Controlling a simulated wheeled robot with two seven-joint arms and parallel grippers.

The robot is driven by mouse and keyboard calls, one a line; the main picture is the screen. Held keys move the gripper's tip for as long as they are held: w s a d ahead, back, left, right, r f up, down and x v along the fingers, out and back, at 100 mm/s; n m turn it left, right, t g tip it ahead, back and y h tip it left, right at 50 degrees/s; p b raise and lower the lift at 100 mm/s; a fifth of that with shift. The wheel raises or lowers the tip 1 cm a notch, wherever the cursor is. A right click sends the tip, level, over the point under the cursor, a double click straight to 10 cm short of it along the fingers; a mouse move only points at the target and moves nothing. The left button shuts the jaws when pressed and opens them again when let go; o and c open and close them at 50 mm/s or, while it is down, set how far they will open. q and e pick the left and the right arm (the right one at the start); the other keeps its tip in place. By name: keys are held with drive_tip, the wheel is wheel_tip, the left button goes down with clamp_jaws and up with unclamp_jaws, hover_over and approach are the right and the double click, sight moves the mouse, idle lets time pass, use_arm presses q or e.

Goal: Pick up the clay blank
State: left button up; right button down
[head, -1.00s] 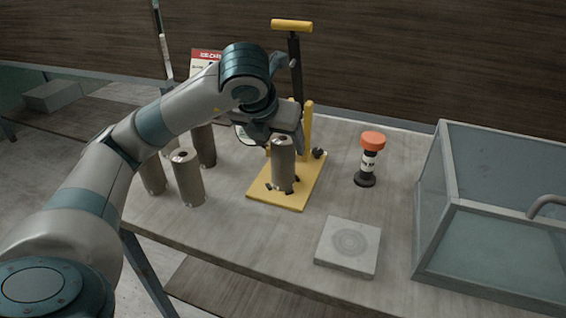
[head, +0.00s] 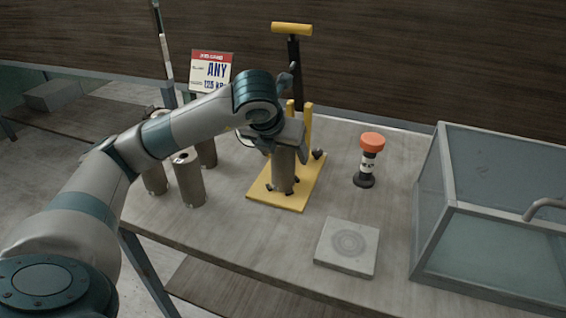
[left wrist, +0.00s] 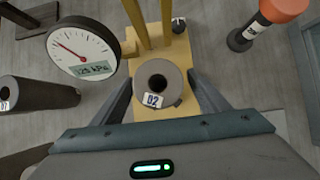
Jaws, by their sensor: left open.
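A grey-brown clay blank (head: 283,175) stands upright on the yellow base plate (head: 263,197) of a stand with yellow posts. In the left wrist view the blank (left wrist: 171,74) shows from above, with a dark hole in its top and a tag reading 02. My left gripper (head: 285,148) is over the blank, pointing down. In the left wrist view its open fingers (left wrist: 162,88) lie on either side of the blank, and they do not appear to be closed on it. The gripper hides the top of the blank in the head view. My right gripper is out of view.
Several similar cylinders (head: 188,180) stand at the left of the table. A dial gauge (left wrist: 82,50) reading 125 kPa is beside the stand. An orange-capped bottle (head: 368,160), a square grey slab (head: 348,247) and a glass-sided box (head: 490,215) are to the right.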

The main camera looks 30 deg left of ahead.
use_arm(q)
drive_tip(key=shift+r, duration=0.1)
clamp_jaws()
idle(0.3)
drive_tip(key=shift+r, duration=0.1)
